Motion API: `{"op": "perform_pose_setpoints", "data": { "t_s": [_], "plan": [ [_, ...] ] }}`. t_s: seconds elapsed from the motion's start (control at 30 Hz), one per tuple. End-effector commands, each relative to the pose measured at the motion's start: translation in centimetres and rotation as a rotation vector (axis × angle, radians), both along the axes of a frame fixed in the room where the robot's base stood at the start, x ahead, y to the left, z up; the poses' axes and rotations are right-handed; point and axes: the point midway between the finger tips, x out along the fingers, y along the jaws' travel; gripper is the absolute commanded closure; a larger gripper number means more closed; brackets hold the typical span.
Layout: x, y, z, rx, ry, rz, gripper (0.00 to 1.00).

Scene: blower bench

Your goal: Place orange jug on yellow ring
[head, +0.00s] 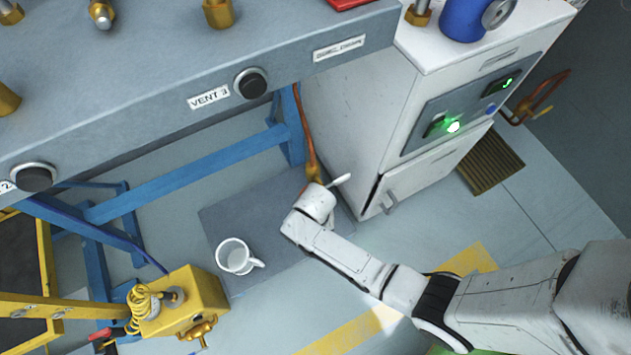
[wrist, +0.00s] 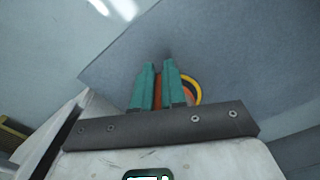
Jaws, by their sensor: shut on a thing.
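My gripper (wrist: 159,70) has two teal fingers. It is shut on an orange part of the orange jug (wrist: 189,94), in the wrist view. More of the jug's orange shows just right of the fingers. The yellow ring (wrist: 196,88) shows as a curved arc around the jug's right side. The fingers and the dark gripper bar hide most of both. I cannot tell whether the jug rests on the ring or hangs above it. In the head view my arm's end is over the grey floor mat, and the fingers, jug and ring are hidden.
A white mug (head: 237,257) stands on the grey mat (head: 223,212), left of my arm. A white cabinet (head: 352,95) stands behind. A grey bench (head: 150,75) on blue legs is at upper left. A yellow box with a coiled hose (head: 190,303) is at lower left.

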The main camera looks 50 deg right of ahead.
Motion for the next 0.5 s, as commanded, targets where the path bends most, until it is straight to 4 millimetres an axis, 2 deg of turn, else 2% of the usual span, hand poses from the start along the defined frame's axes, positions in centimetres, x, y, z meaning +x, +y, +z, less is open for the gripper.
{"op": "perform_pose_setpoints", "data": {
  "t_s": [0.1,0.13,0.3,0.4,0.5],
  "plan": [
    [0.01,0.01,-0.44,0.000,0.000,0.000,1.00],
    [-0.01,0.01,-0.39,0.000,0.000,0.000,0.87],
    [-0.03,0.01,-0.37,0.001,0.001,0.000,0.70],
    [-0.04,0.02,-0.37,0.001,0.001,0.000,0.62],
    [-0.04,0.03,-0.37,0.000,0.001,0.000,0.62]
  ]
}}
